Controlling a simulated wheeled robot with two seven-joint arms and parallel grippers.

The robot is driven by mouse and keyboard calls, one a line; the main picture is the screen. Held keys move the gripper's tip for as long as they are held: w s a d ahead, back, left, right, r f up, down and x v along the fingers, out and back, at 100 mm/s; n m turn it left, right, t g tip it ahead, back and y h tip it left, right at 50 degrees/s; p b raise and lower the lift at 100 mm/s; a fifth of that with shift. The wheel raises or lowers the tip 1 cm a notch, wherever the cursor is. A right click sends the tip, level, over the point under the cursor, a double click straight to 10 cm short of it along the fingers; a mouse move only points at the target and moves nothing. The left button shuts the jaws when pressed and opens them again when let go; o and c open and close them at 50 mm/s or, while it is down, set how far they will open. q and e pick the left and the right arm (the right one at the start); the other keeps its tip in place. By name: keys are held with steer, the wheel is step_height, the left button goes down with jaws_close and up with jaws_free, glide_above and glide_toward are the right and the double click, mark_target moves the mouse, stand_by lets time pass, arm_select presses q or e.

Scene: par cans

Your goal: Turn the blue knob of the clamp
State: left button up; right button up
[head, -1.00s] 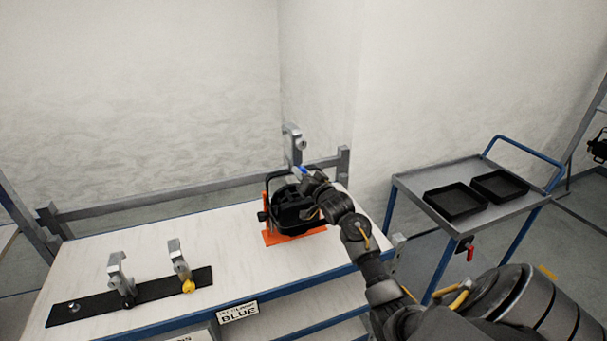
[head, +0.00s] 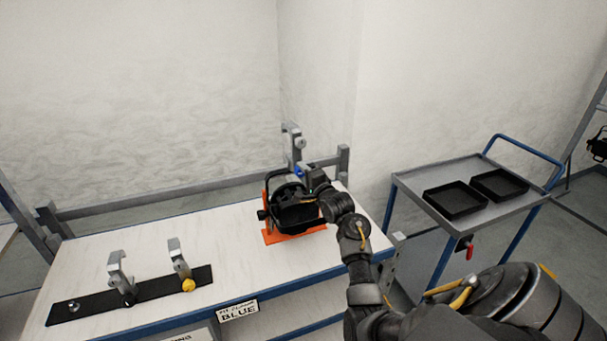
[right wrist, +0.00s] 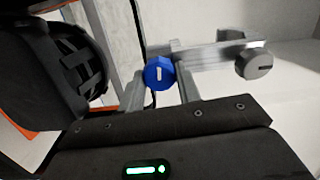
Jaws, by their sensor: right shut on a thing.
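The clamp (head: 291,146) is a silver hook-shaped piece standing above the black par can (head: 290,208), near the back rail. Its blue knob (head: 298,169) is at its lower part. In the right wrist view the blue knob (right wrist: 159,73) is round with a white mark, and the clamp's grey body (right wrist: 213,56) runs behind it to the right. My right gripper (head: 300,174) is shut on the blue knob, with a grey finger on each side of it. The fingers partly hide the knob's edges. My left gripper is not in view.
The can sits on an orange stand (head: 270,238) on the white table (head: 230,225). A black strip (head: 85,309) at left holds two clamps, with a black knob (head: 128,299) and a yellow knob (head: 188,285). A grey trolley (head: 425,181) with two black trays stands at right.

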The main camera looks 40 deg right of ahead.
steer(key=m, duration=1.3)
steer(key=shift+f, duration=0.15)
steer(key=shift+m, duration=0.3)
steer(key=o, duration=1)
steer(key=s+a+b, duration=0.2)
steer(key=s, duration=0.8)
steer(key=shift+s, duration=0.3)
